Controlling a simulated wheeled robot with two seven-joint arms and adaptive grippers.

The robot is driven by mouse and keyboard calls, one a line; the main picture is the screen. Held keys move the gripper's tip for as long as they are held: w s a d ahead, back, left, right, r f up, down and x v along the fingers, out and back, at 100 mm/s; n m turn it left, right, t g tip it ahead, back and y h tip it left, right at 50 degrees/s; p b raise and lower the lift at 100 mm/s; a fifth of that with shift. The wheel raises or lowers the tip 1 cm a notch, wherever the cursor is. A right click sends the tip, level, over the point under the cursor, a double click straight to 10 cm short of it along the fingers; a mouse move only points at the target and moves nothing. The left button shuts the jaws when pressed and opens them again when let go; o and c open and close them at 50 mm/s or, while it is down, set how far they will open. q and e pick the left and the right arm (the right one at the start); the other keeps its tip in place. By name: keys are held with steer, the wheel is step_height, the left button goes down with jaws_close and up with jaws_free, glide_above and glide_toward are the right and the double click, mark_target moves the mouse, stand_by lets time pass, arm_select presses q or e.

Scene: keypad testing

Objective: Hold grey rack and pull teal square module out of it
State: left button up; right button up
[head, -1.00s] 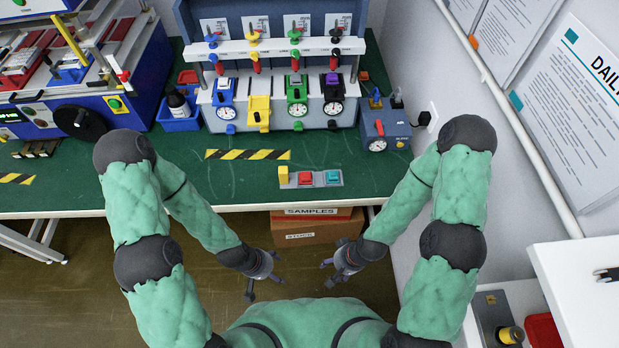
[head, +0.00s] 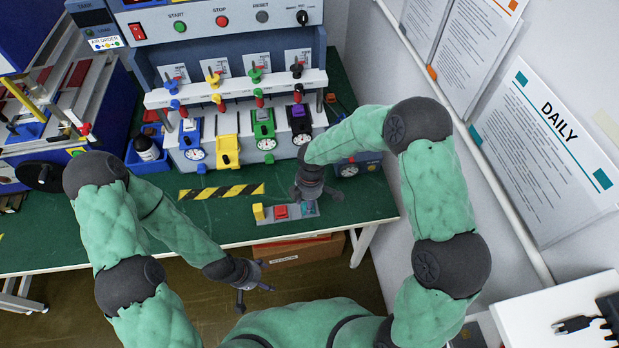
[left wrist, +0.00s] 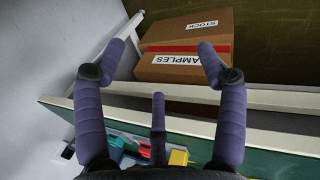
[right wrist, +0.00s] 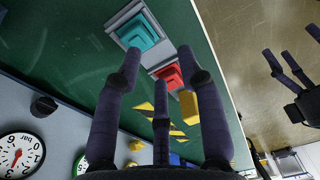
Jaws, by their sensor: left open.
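The grey rack (head: 291,219) lies on the green bench near its front edge, with a yellow block (head: 258,212), a red square module (head: 281,212) and the teal square module (head: 309,208) in a row. My right gripper (head: 317,196) is open above the teal end and partly hides it in the head view. In the right wrist view the teal module (right wrist: 140,34) sits in the rack near the fingertips, which appear clear of it. My left gripper (head: 252,285) is open and empty, in front of the bench edge and lower than the rack; its wrist view shows the rack's modules near the bottom.
Behind the rack stands a test station with several coloured valves and gauges (head: 265,143). A striped strip (head: 222,191) marks the bench. A blue bin with a bottle (head: 147,150) is at the left. Cardboard boxes (left wrist: 185,65) sit below the bench. A wall closes the right side.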

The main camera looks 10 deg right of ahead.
arm_select(q)
steer(key=shift+w+d+r, duration=0.1)
steer(key=shift+w+r, duration=0.2)
steer(key=shift+c, duration=1.3)
step_height(320, 180, up, 14)
steer(key=n+y, duration=0.4)
steer(key=n, duration=1.2)
glide_above(258, 207)
steer(key=shift+s+d+r, duration=0.2)
steer(key=shift+s+d, duration=0.05)
steer(key=shift+s, duration=0.05)
steer(key=shift+w+a+r, duration=0.15)
steer(key=shift+w+a, duration=0.05)
steer(key=shift+a, duration=0.1)
step_height(258, 207, down, 11)
steer(key=shift+w+r, duration=0.1)
steer(key=shift+r, duration=0.1)
arm_select(e)
steer(key=w+r, duration=0.1)
steer(key=w+r+n, duration=0.1)
steer(key=shift+w+d+r+n+h, duration=0.25)
steer(key=shift+d+r+n+h, duration=0.05)
steer(key=shift+d+r+h, duration=0.1)
